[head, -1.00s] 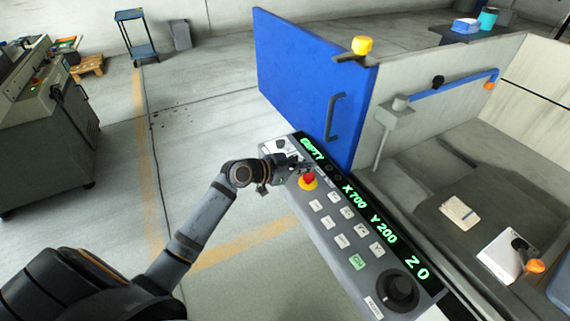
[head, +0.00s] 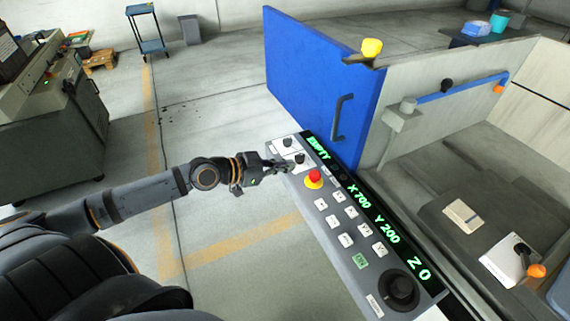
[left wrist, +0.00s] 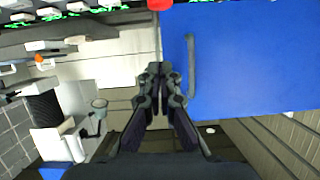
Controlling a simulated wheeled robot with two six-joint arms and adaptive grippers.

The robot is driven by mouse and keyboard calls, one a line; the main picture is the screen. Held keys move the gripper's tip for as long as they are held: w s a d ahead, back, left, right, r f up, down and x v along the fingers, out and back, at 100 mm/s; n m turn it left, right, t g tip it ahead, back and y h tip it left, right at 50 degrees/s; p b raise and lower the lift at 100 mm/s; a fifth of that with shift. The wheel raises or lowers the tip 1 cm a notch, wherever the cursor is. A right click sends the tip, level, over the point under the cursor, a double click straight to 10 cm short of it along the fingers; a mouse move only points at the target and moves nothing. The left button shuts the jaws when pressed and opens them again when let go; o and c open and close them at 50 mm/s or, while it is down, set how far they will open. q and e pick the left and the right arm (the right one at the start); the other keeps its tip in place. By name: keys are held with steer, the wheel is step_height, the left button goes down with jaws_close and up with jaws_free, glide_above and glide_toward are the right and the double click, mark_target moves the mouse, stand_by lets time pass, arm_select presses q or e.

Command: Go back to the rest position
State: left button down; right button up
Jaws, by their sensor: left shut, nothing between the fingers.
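My left gripper (head: 276,169) is shut and empty. In the head view its fingertips are at the left edge of the control panel (head: 345,262), near two dark knobs on white plates and left of the red emergency button (head: 314,178). I cannot tell whether they touch the panel. In the left wrist view the closed fingers of the left gripper (left wrist: 160,72) point towards the panel, with nothing between them. My left arm comes in from the left, nearly level. My right gripper is not in view.
A blue door (head: 322,80) with a dark handle stands behind the panel; it also shows in the left wrist view (left wrist: 250,60). The machine tank (head: 440,225) is at the right. A grey cabinet (head: 50,140) stands far left. Open floor (head: 215,110) lies between.

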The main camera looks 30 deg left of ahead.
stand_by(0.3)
arm_select(q)
steer(key=w+a+f+n+y, duration=0.1)
steer(key=a+f+n+y, duration=0.45)
steer(key=a+f, duration=1)
steer(key=s+a+f+n+g+y, duration=0.1)
steer(key=s+a+f+y, duration=0.15)
steer(key=s+f, duration=0.45)
steer(key=s+a+f+n+g+y, duration=0.1)
steer(key=s+a+f+g, duration=0.2)
steer(key=f, duration=0.9)
steer(key=s+d+f+g+y+p, duration=0.1)
steer(key=s+d+f+g, duration=0.3)
steer(key=s+f, duration=1.1)
steer(key=s+d+f+g, duration=0.1)
steer(key=s+d+f, duration=0.2)
steer(key=s+d, duration=0.3)
steer(key=s+d+f+g+h, duration=0.1)
steer(key=s+d+f, duration=0.2)
steer(key=s+d, duration=0.3)
steer(key=s, duration=0.4)
steer(key=shift+s+d+f, duration=0.15)
steer(key=shift+d+f, duration=0.05)
steer(key=shift+d, duration=0.1)
